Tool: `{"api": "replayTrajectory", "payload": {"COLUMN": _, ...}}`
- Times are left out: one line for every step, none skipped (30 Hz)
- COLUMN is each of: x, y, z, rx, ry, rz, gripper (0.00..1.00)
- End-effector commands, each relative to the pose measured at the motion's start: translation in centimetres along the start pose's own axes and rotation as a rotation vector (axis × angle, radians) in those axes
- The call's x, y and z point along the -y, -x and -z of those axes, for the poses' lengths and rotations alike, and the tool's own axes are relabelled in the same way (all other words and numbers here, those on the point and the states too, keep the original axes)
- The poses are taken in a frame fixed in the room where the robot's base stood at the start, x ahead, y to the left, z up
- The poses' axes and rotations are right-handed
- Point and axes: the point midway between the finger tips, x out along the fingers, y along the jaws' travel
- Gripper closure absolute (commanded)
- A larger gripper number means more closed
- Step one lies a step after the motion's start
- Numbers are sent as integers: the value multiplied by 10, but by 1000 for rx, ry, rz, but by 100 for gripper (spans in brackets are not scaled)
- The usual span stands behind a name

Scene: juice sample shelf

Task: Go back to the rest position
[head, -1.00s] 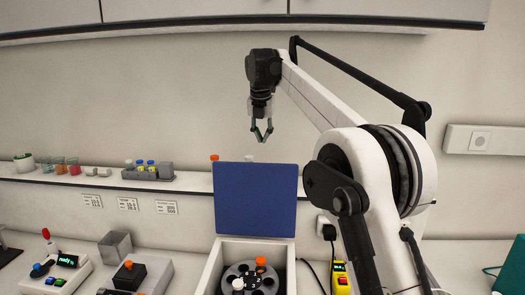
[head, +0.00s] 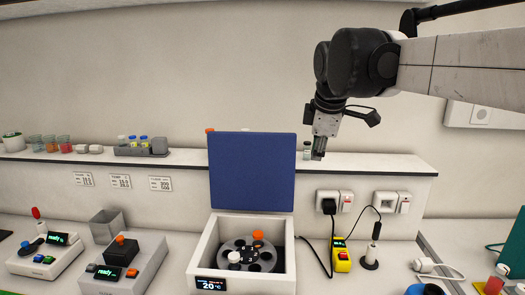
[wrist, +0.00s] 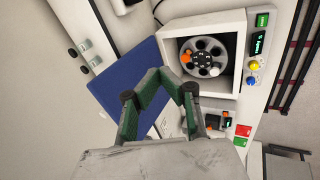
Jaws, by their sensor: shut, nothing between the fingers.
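My gripper (head: 318,156) is raised in front of the wall shelf, to the right of the open blue lid (head: 252,172) in the head view. Its fingers point down and hold nothing. In the wrist view my gripper (wrist: 160,75) shows its green-padded fingers with their tips together, in front of the blue lid (wrist: 135,85). The white machine under the lid (head: 207,250) holds a round grey rotor (head: 262,262) with an orange-capped and a white-capped tube. The rotor also shows in the wrist view (wrist: 203,57).
A small vial (head: 306,150) stands close behind my gripper. Two small devices with displays (head: 45,255) (head: 135,268) stand on the counter at left. Sockets (head: 335,200) are on the wall.

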Motion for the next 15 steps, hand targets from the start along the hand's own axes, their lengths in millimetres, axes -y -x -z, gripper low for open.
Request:
{"api": "replayTrajectory", "payload": {"x": 21, "y": -6, "z": -11, "rx": -2, "ry": -71, "rz": -8, "gripper": 100}}
{"api": "replayTrajectory", "payload": {"x": 32, "y": -8, "z": -16, "rx": -3, "ry": -117, "rz": -13, "gripper": 100}}
{"api": "replayTrajectory", "payload": {"x": 46, "y": -10, "z": -23, "rx": -6, "ry": -180, "rz": -19, "gripper": 100}}
{"api": "replayTrajectory", "payload": {"x": 57, "y": -12, "z": -28, "rx": -8, "ry": -226, "rz": -24, "gripper": 100}}
{"api": "replayTrajectory", "payload": {"x": 68, "y": -14, "z": -33, "rx": -10, "ry": -273, "rz": -28, "gripper": 100}}
{"api": "replayTrajectory", "payload": {"x": 83, "y": -18, "z": -40, "rx": -13, "ry": -335, "rz": -35, "gripper": 100}}
{"api": "replayTrajectory", "payload": {"x": 94, "y": -21, "z": -45, "rx": -15, "ry": -383, "rz": -40, "gripper": 100}}
{"api": "replayTrajectory", "payload": {"x": 105, "y": -24, "z": -50, "rx": -18, "ry": -429, "rz": -45, "gripper": 100}}
{"api": "replayTrajectory", "payload": {"x": 121, "y": -29, "z": -56, "rx": -22, "ry": -491, "rz": -50, "gripper": 100}}
{"api": "replayTrajectory", "payload": {"x": 133, "y": -32, "z": -61, "rx": -25, "ry": -537, "rz": -54, "gripper": 100}}
{"api": "replayTrajectory", "payload": {"x": 144, "y": -36, "z": -65, "rx": -29, "ry": -585, "rz": -58, "gripper": 100}}
{"api": "replayTrajectory", "payload": {"x": 160, "y": -42, "z": -71, "rx": -34, "ry": -646, "rz": -64, "gripper": 100}}
{"api": "replayTrajectory", "payload": {"x": 172, "y": -46, "z": -76, "rx": -38, "ry": -694, "rz": -69, "gripper": 100}}
{"api": "replayTrajectory", "payload": {"x": 184, "y": -50, "z": -80, "rx": -42, "ry": -740, "rz": -72, "gripper": 100}}
{"api": "replayTrajectory", "payload": {"x": 200, "y": -57, "z": -86, "rx": -48, "ry": -803, "rz": -77, "gripper": 100}}
